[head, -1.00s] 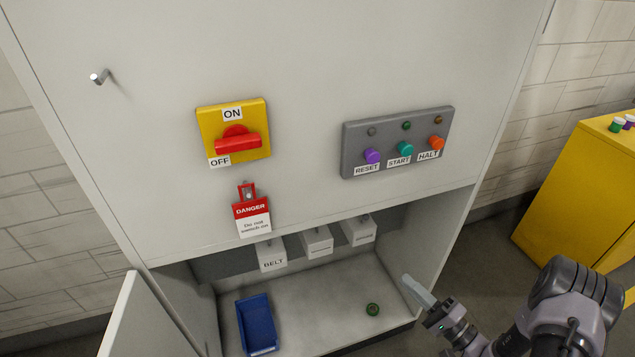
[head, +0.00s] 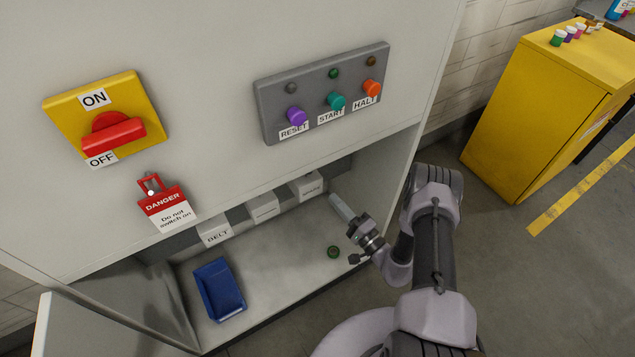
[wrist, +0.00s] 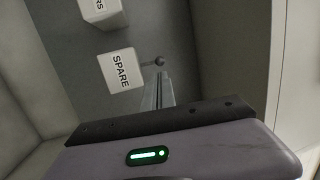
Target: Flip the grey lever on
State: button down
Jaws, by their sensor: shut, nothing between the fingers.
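A small grey lever (wrist: 153,63) with a round knob sticks out from the right side of the white box labelled SPARE (wrist: 121,70) inside the cabinet's lower recess. That box is the rightmost of the row in the head view (head: 306,187). My gripper (head: 335,199) is shut and empty, reaching into the recess from the right, in front of the SPARE box. In the wrist view its thin fingers (wrist: 162,86) point up the picture, with the tips just below the knob. A small gap seems to remain, but contact cannot be told.
Further boxes stand left, one labelled BELT (head: 215,232). A blue bin (head: 219,289) and a green round item (head: 333,252) lie on the recess floor. The cabinet's right wall (wrist: 246,60) is close. A red-and-yellow switch (head: 106,127), danger tag (head: 164,205) and button panel (head: 322,92) are above.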

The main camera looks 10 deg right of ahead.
aim_at(311, 173)
jog(key=b+x, duration=0.2)
jog(key=x, duration=0.7)
jog(key=shift+d, duration=0.1)
jog(key=shift+r, duration=0.1)
